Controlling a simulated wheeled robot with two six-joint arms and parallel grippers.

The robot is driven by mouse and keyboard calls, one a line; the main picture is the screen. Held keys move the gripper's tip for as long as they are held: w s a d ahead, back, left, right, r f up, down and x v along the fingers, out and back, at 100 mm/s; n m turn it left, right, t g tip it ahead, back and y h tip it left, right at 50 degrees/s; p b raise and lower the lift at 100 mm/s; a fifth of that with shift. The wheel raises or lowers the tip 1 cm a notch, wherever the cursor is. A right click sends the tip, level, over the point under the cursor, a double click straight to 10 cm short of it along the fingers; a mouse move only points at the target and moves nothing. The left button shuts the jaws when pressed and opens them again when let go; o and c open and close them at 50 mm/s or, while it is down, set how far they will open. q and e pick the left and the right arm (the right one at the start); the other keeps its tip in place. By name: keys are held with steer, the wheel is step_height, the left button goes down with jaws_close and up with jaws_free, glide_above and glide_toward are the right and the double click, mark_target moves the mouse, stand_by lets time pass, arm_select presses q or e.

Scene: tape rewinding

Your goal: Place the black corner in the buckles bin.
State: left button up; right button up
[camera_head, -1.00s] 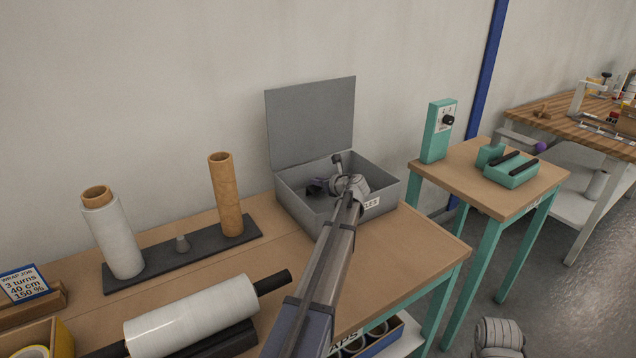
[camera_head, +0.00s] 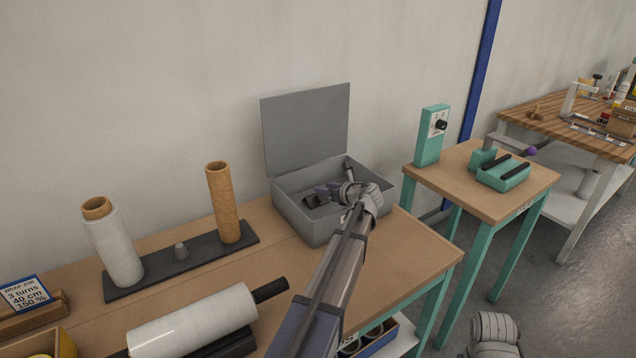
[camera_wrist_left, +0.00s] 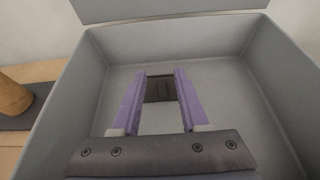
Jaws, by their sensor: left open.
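The buckles bin is a grey open box (camera_head: 299,216) on the wooden table, its lid raised at the back. My left gripper (camera_head: 327,190) reaches inside the bin with purple fingers. In the left wrist view the fingers (camera_wrist_left: 162,78) are apart, with a gap between them. The black corner (camera_wrist_left: 159,89) shows as a small dark piece at the fingertips, over the bin's floor. In the head view a dark piece (camera_head: 315,200) shows in the bin beside the fingers. Whether it touches a finger is hard to tell. My right gripper is out of view.
A dark board (camera_head: 200,259) with a film roll (camera_head: 115,245) and a cardboard tube (camera_head: 223,203) stands left of the bin. Another film roll (camera_head: 192,320) lies in front. A teal-legged side table (camera_head: 470,165) stands to the right.

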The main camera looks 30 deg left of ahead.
arm_select(q)
steer(key=shift+p+v, duration=0.45)
steer(key=shift+v, duration=1.45)
steer(key=shift+r, duration=0.1)
